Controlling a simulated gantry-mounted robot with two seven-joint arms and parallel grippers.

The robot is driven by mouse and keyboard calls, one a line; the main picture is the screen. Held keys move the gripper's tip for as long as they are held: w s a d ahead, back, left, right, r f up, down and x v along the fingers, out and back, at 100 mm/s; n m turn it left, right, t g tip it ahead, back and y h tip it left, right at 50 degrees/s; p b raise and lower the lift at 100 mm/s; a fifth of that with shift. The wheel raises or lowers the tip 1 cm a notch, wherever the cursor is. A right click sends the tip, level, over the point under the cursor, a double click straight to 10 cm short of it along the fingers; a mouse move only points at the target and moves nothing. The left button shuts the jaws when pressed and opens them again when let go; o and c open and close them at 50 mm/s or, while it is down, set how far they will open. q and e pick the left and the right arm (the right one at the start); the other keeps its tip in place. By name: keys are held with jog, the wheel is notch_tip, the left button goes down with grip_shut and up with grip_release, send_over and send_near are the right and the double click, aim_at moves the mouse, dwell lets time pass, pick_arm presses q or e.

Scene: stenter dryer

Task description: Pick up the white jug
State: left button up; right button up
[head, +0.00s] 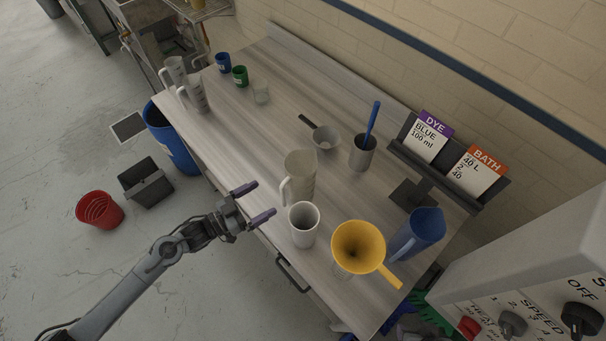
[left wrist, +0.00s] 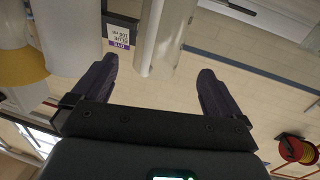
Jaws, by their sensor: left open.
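A plain white jug (head: 303,226) stands upright near the front edge of the bench, its open mouth up. Just behind it stands a taller, off-white jug (head: 301,165) with a white handle on its left side. My left gripper (head: 259,202) is open and empty, left of both jugs at the bench's front edge, fingers pointing towards them with a gap. In the left wrist view, which looks upside down, a pale jug body with a handle (left wrist: 166,38) shows beyond and between the open fingers (left wrist: 158,88). My right gripper is not in view.
A yellow funnel (head: 359,242) and a blue jug (head: 419,232) stand right of the white jug. Behind are a strainer (head: 325,137), a metal cup (head: 362,153) and a sign stand (head: 407,192). The bench's middle left (head: 225,130) is clear.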

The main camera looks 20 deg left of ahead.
aim_at(291, 181)
pick_arm(q)
jog(key=x, duration=0.5)
jog(key=shift+a, duration=0.1)
jog(key=shift+w+d+f, duration=0.15)
jog(key=shift+w+d, duration=0.2)
jog(key=shift+w, duration=0.1)
jog(key=x, duration=0.5)
jog(key=shift+w, duration=0.2)
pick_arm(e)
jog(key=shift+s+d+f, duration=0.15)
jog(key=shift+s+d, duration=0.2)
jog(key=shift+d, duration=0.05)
pick_arm(q)
jog(key=shift+c, duration=0.2)
jog(key=c, duration=0.7)
